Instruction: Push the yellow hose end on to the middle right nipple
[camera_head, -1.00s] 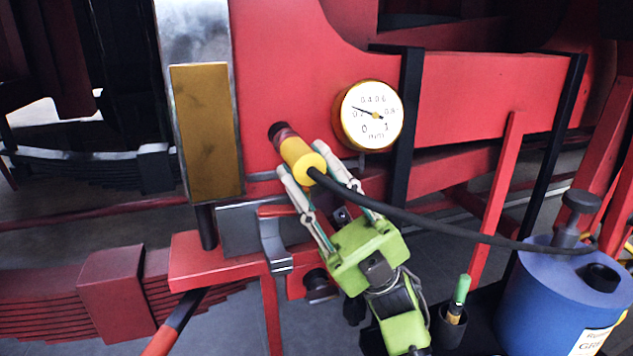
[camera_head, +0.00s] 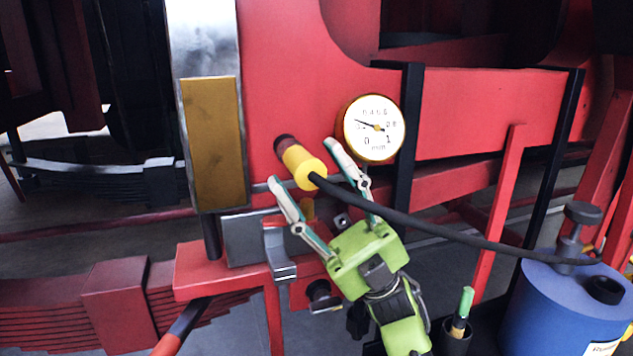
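The yellow hose end (camera_head: 302,167) sits against a dark round nipple (camera_head: 285,143) on the red frame, left of the dial gauge. The nipple's tip is mostly hidden behind the hose end. A black hose (camera_head: 420,224) runs from the hose end to the blue canister at the right. My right gripper (camera_head: 304,163) is open, with one finger on each side of the hose end and gaps between them. My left gripper is not in view.
A dial gauge (camera_head: 372,127) is close to the right finger. A brass plate (camera_head: 213,142) stands at the left. A grey metal bracket (camera_head: 279,252) is just below the left finger. The blue canister (camera_head: 560,305) and a cup with a green-handled tool (camera_head: 463,312) are at lower right.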

